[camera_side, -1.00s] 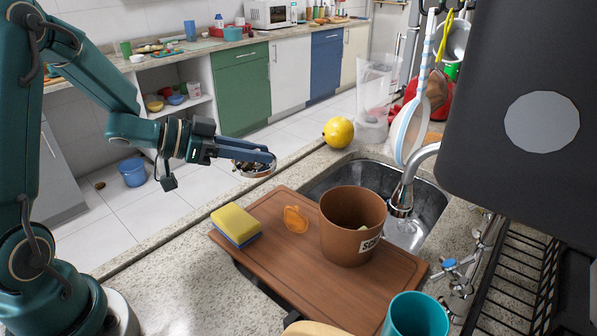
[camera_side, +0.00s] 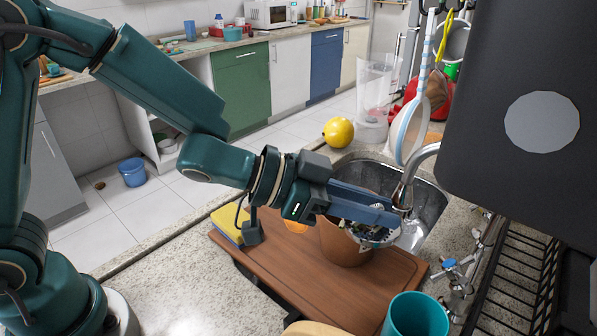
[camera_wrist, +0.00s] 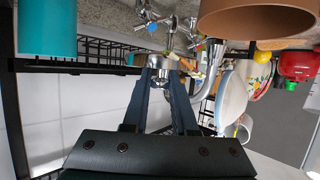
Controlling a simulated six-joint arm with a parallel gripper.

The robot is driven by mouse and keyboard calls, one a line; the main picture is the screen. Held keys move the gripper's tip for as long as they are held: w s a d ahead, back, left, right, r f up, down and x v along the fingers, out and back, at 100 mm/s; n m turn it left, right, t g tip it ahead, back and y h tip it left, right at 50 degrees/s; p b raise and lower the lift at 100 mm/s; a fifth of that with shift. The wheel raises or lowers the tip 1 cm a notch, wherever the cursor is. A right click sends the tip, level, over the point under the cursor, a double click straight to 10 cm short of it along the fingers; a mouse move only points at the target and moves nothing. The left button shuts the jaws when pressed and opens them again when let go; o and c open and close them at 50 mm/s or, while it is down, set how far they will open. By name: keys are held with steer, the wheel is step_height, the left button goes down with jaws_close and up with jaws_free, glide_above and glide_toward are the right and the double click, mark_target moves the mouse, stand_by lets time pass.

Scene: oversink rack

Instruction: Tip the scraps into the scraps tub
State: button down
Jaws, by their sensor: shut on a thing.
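The brown scraps tub (camera_side: 343,246) stands upright on the wooden board; its rim and most of its label are hidden behind my gripper and what it holds. In the wrist view the tub (camera_wrist: 255,20) shows at the upper right. My gripper (camera_side: 392,210) is shut on a small metal strainer-like dish (camera_side: 378,238), which holds dark and pale scraps (camera_side: 362,229). The dish is over or just in front of the tub's mouth and looks tilted; I cannot tell whether scraps are falling. My fingertips (camera_wrist: 165,66) also show in the wrist view.
The tap (camera_side: 408,190) is close beyond my fingertips. A teal cup (camera_side: 416,316) stands at front, a lemon (camera_side: 338,132) behind, a black rack (camera_side: 515,280) right.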

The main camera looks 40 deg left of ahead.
steer(key=w+a+n, duration=0.1)
steer(key=w+a+n+g+h, duration=0.1)
steer(key=shift+w+a+r+n, duration=0.2)
steer(key=shift+w+a+n, duration=0.15)
steer(key=shift+a+n, duration=0.05)
steer(key=w+a+n+h, duration=0.6)
steer(key=n+h, duration=0.1)
steer(key=n, duration=0.9)
steer(key=shift+f+h, duration=0.25)
steer(key=shift+h, duration=0.15)
steer(key=m+g+y, duration=0.1)
steer(key=m, duration=0.2)
steer(key=r+m+y, duration=0.1)
steer(key=m, duration=0.2)
steer(key=shift+r+m+g, duration=0.1)
steer(key=shift+m+g, duration=0.2)
steer(key=shift+g, duration=0.1)
steer(key=shift+d, duration=0.1)
